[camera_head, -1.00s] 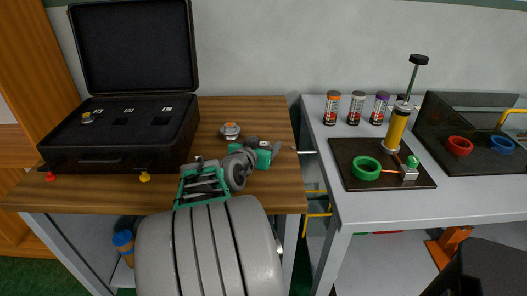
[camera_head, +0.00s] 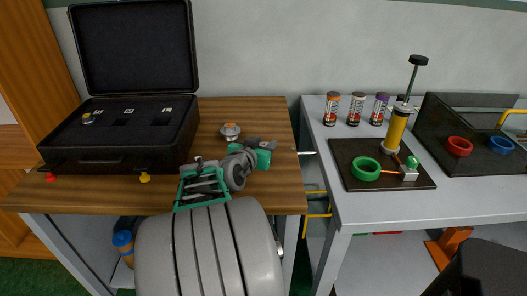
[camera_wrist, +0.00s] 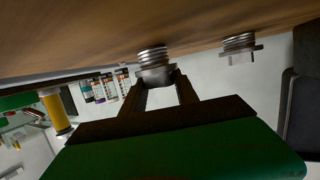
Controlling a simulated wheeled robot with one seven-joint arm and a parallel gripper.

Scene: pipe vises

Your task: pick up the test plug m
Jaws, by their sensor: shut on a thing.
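My gripper (camera_wrist: 159,82) is shut on a silver threaded plug (camera_wrist: 152,58), taken here as test plug m. In the wrist view the plug sits between the fingertips, its ribbed end close to the wooden tabletop; I cannot tell whether it touches. No size mark on it is readable. In the head view my gripper (camera_head: 267,147) is low over the right part of the wooden table, and the held plug is hidden there.
An open black case (camera_head: 125,135) with another plug (camera_head: 87,118) in it stands at the left of the wooden table (camera_head: 90,197). On the grey bench at right are several small bottles (camera_head: 356,108) and a dark tray (camera_head: 350,181) with a green ring (camera_head: 366,169) and yellow pump (camera_head: 397,128).

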